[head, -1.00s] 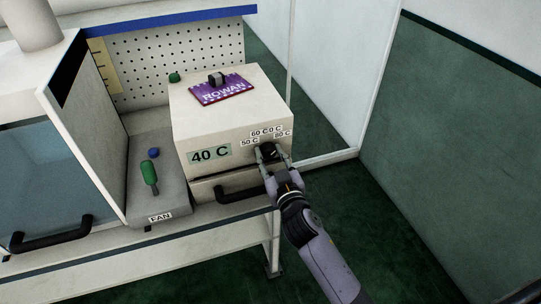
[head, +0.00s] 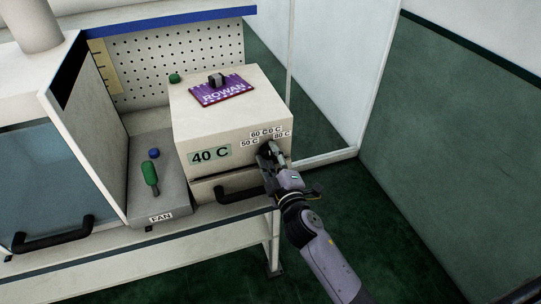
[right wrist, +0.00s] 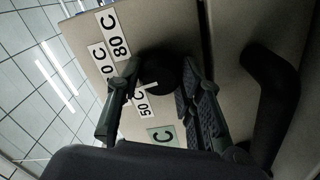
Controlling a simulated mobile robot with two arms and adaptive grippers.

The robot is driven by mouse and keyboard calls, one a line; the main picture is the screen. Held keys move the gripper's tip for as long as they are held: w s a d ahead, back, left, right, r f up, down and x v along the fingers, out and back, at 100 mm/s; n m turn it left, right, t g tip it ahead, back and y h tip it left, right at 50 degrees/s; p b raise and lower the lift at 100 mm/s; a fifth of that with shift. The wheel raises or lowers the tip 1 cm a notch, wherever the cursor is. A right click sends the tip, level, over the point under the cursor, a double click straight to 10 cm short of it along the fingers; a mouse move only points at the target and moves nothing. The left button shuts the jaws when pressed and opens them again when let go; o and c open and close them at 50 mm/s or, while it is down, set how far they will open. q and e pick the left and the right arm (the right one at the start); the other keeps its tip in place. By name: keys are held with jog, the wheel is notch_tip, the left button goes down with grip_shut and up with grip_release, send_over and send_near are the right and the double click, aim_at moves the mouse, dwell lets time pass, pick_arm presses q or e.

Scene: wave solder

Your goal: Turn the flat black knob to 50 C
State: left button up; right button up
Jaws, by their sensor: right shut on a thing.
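The flat black knob (right wrist: 158,72) is on the front face of a beige box (head: 225,110), below labels marked 50 C (head: 249,143), 60 C (head: 259,133) and 80 C (head: 282,135). Another label between them is partly covered. A pale green display (head: 209,155) on the same face reads 40 C. My right gripper (head: 268,151) is at the knob, its fingers on either side of it and shut on it. In the head view the gripper mostly hides the knob. The knob shows a light pointer mark (right wrist: 148,88) in the right wrist view. My left gripper is not in view.
A black drawer handle (head: 238,195) lies just below and left of the right gripper. A grey FAN box (head: 171,198) with a green lever and blue button stands at left. A purple ROWAN card (head: 222,91) lies on top. Open floor is at right.

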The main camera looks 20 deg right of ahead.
jog(key=n, duration=0.5)
jog(key=shift+n+p, duration=0.35)
jog(key=shift+n, duration=0.05)
jog(key=n+p, duration=0.1)
jog(key=n, duration=0.4)
jog(key=shift+y, duration=0.3)
jog(key=shift+n, duration=0.3)
jog(key=o, duration=1.2)
jog(key=shift+c, duration=0.2)
jog(key=s, duration=1.2)
jog(key=shift+d+f, duration=0.15)
jog(key=shift+d, duration=0.15)
